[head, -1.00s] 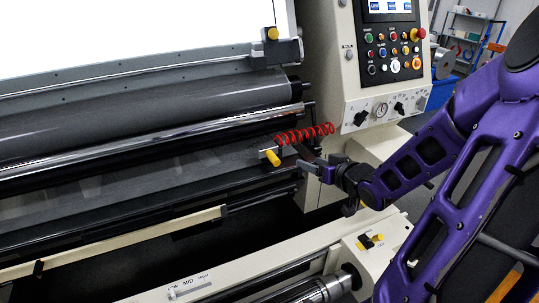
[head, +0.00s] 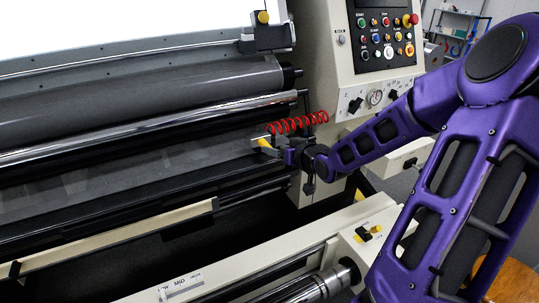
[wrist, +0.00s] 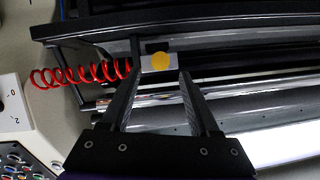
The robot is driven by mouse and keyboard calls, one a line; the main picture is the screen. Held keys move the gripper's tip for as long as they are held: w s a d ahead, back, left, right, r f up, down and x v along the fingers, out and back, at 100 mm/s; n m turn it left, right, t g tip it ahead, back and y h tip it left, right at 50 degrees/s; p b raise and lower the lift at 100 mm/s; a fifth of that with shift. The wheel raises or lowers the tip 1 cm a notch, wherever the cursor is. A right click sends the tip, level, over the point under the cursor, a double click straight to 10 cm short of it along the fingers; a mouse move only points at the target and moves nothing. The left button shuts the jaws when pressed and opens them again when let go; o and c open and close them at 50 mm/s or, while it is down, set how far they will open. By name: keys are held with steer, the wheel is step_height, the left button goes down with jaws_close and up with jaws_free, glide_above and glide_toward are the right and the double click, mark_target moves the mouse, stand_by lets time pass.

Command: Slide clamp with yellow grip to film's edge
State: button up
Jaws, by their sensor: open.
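The clamp (head: 257,139), a small grey block with a yellow grip (head: 264,144), sits at the right end of the lower bar, by the red coiled hose. In the wrist view its yellow round end (wrist: 160,60) faces me on the pale block (wrist: 148,66). My gripper (head: 284,150) is just right of the clamp in the head view. In the wrist view my gripper (wrist: 159,75) is open, its fingertips on either side of the yellow grip; contact cannot be told. A greyish, see-through film (head: 110,172) seems to run along the lower bar; its edge is unclear.
A red coiled hose (head: 297,122) hangs close above my gripper. Another yellow-knobbed block (head: 263,34) sits on the upper rail. Rollers (head: 150,131) cross behind the clamp. A control panel (head: 387,40) stands at right, and a cream beam (head: 130,240) runs below.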

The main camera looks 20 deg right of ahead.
mark_target(270, 146)
steer(key=b+x, duration=0.1)
steer(key=x, duration=0.4)
steer(key=shift+s, duration=0.1)
steer(key=shift+r, duration=0.1)
jaws_close()
stand_by(1.2)
